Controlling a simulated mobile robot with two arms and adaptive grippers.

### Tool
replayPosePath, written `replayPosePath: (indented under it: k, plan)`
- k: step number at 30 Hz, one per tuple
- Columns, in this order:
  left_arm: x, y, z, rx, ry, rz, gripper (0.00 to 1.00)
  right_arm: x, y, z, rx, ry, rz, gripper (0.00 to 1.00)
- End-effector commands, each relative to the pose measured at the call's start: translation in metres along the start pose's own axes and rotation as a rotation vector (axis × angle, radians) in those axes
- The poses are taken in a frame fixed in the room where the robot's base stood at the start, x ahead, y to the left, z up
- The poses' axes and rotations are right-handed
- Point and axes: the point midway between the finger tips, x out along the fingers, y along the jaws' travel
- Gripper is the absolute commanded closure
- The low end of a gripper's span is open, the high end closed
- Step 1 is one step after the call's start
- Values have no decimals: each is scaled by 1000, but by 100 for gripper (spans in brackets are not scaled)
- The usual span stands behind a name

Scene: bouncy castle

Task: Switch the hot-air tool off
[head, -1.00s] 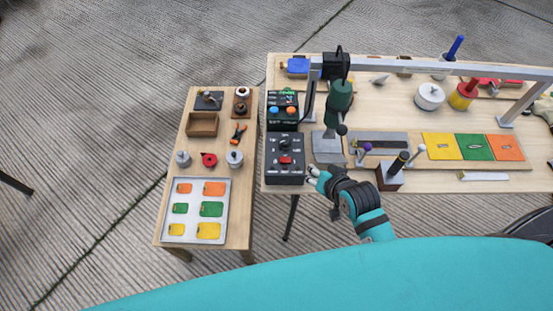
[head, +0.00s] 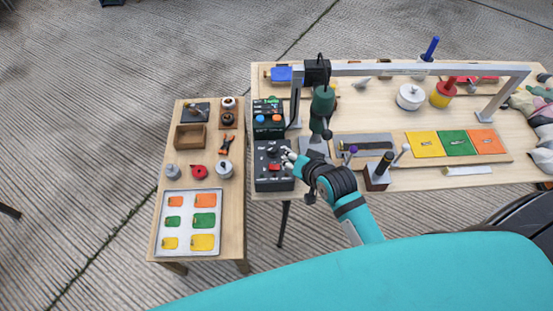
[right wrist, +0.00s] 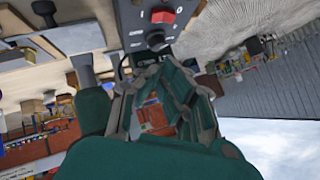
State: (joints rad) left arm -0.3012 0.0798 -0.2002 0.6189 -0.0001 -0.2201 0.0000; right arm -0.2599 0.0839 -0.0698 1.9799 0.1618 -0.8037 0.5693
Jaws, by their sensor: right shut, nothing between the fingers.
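The black control box (head: 266,184) stands at the left end of the long table. It has a red rocker switch (head: 274,167) and a round black knob (head: 271,149). The right wrist view also shows the red switch (right wrist: 162,16), between "I" and "O" marks, and the knob (right wrist: 155,40). Which way the switch is tipped I cannot tell. The green hot-air tool (head: 322,104) hangs upright from the frame, right of the box. My right gripper (head: 287,155) is shut and empty at the box's right side, near the knob; contact is unclear. My left gripper is out of view.
A second box with blue and orange buttons (head: 269,118) stands behind the control box. The metal gantry (head: 420,69) spans the table. A dark-handled block (head: 376,181) stands right of my arm. A side table (head: 241,220) with a tray of coloured pieces is at left.

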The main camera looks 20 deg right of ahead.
Motion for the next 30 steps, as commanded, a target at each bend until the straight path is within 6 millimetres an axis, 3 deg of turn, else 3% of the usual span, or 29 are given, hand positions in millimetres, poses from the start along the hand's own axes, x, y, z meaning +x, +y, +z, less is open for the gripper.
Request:
replayPosePath:
  k: [6,12,30]
  plan:
    - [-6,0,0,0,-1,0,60,47,-1,-1,-1,-1,0,100]
    - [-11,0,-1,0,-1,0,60,67,-1,20,1,-3,0,100]
    - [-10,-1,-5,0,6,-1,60,80,-1,27,-6,1,5,100]
